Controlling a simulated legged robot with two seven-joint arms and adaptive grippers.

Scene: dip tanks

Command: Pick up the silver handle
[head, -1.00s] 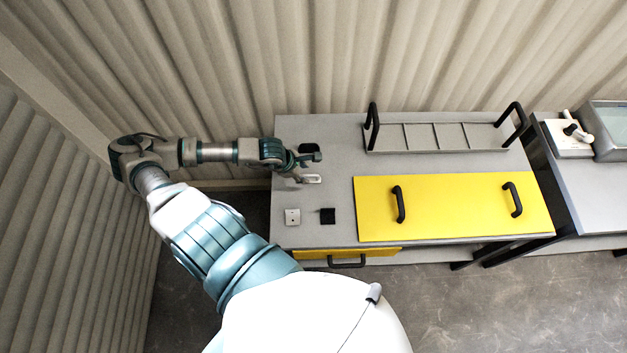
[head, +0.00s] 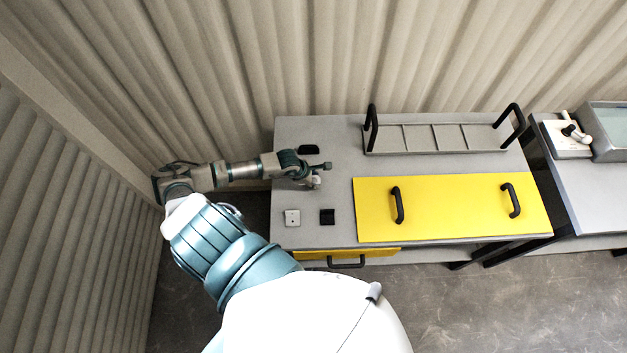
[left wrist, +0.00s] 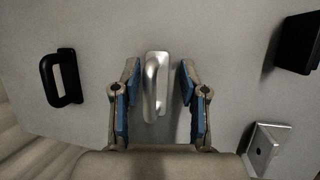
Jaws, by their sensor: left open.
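The silver handle (left wrist: 153,85) stands on the grey bench top, between the two open fingers of my left gripper (left wrist: 157,100) in the left wrist view. A gap shows on each side of it, so neither finger visibly touches it. In the head view my left gripper (head: 320,175) is over the left part of the bench (head: 345,130), and it largely hides the silver handle there. My right gripper is not in view.
A black handle (left wrist: 60,78) lies left of the gripper in the wrist view. A small silver block (head: 292,217) and a black block (head: 327,216) sit nearer the front. A yellow lid (head: 450,210) with black handles and a grey rack (head: 435,138) are to the right.

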